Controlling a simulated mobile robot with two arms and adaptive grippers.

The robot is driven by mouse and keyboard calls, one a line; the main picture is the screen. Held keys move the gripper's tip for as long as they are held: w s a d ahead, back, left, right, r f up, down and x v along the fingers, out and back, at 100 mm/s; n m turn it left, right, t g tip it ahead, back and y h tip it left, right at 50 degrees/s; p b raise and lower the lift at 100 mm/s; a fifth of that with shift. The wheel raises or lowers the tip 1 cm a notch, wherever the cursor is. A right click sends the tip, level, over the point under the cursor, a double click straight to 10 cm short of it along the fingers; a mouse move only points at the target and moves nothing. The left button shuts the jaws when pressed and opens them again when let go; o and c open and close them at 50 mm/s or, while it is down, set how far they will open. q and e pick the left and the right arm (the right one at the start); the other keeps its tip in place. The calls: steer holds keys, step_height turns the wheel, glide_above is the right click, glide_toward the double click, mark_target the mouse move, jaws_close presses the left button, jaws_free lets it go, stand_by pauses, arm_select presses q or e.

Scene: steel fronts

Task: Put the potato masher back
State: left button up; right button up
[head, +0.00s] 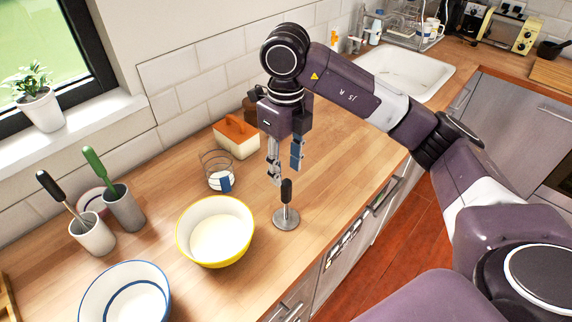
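The potato masher (286,215) stands upright on the wooden counter, with a black handle on top and a round steel foot below. My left gripper is out of the picture.
A yellow-rimmed bowl (181,232) stands left of the masher, and a blue-rimmed bowl (88,303) is nearer the front. The counter's front edge is close to the masher's right.

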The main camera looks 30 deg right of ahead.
steer(key=shift+r, duration=1)
